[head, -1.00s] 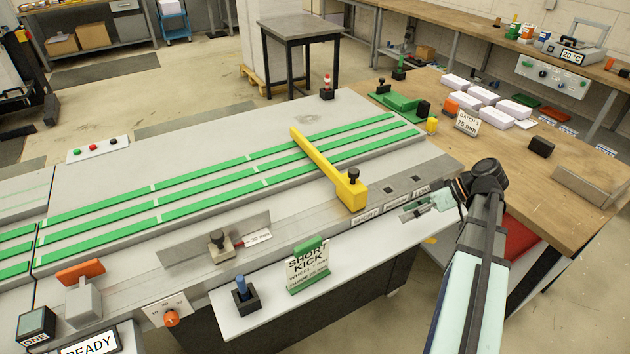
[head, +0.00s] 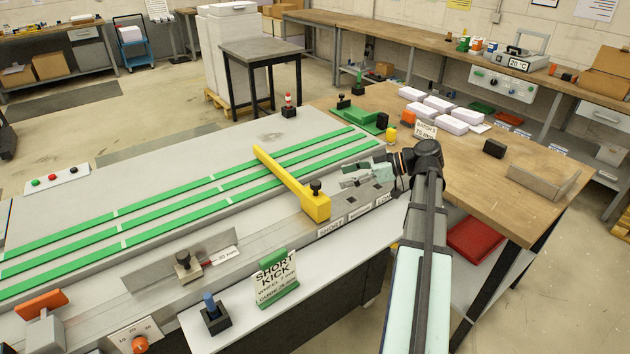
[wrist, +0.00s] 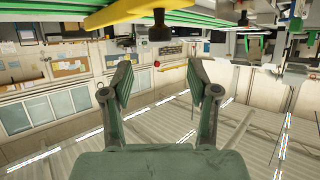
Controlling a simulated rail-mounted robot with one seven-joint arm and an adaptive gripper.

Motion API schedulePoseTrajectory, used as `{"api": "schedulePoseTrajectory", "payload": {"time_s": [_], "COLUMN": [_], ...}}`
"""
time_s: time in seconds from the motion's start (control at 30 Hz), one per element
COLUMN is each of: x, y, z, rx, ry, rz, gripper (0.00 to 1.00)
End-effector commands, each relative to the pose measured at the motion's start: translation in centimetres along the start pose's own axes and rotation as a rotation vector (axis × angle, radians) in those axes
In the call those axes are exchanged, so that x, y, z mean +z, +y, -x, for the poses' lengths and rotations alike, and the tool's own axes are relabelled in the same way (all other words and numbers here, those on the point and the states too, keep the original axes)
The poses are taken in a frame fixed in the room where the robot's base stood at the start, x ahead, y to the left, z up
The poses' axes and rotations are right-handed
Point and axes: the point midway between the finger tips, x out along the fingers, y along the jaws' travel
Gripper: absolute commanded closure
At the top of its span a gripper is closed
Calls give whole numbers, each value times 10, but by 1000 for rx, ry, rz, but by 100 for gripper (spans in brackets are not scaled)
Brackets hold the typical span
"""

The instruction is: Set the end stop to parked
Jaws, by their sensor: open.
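The end stop (head: 290,182) is a yellow bar lying across the green belts (head: 185,205), with a black knob (head: 316,188) on its thick near end. That end sits beside the SHORT label (head: 331,228). The square sockets by the middle and LONG labels (head: 384,200) look empty. My gripper (head: 352,175) is open and empty, to the right of the knob and apart from it, above the deck. In the wrist view my gripper (wrist: 160,85) has its fingers spread, with the yellow bar (wrist: 110,14) and knob (wrist: 159,28) beyond them at the top.
A SHORT KICK card (head: 275,280) stands on the front shelf, with a blue-handled block (head: 211,310) to its left. A small knobbed clamp (head: 186,265) is on the front guide. White stacks (head: 452,121) and a green fixture (head: 362,117) sit on the wooden table behind my gripper.

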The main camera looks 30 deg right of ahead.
Motion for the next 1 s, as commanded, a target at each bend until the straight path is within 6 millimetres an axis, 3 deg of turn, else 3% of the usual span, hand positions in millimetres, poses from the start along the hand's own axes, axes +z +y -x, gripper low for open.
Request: {"api": "schedulePoseTrajectory", "payload": {"time_s": [0.2,0.5,0.7,0.97,1.0], "x": [-2,-1,0,0,0], "y": [-2,0,0,0,0], "z": [-45,-88,-99,-100,-100], "rx": [-3,-2,-1,0,0], "ry": [0,0,0,-1,-1], "rz": [-2,-1,-1,-1,-1], "gripper": [40,40,40,40,48]}}
